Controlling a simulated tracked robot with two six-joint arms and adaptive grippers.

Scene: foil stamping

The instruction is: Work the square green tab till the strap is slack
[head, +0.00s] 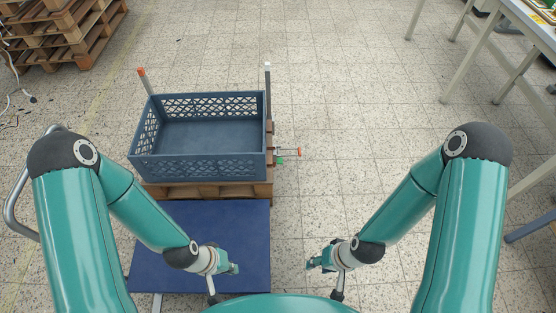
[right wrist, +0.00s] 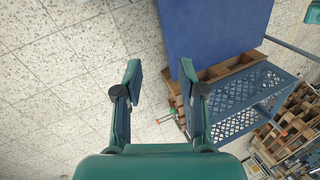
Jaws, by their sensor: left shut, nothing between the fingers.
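A small green tab (head: 280,160) sits on a bracket at the right side of the pallet, beside a grey crate (head: 195,168). A thin bar with an orange-red end (head: 298,152) sticks out to the right just above it. The tab's shape is too small to make out, and I cannot tell the strap apart. The orange-red end also shows in the right wrist view (right wrist: 158,121), between my right fingers but well beyond them. My right gripper (head: 314,263) is open and empty, in front of the tab. My left gripper (head: 233,268) is shut and empty over the blue platform.
The crate stands on a wooden pallet (head: 208,193). An upright post (head: 267,80) and an orange-tipped post (head: 143,80) rise beside it. A blue platform (head: 215,230) lies in front. Stacked pallets (head: 65,30) stand back left, tables (head: 530,30) right.

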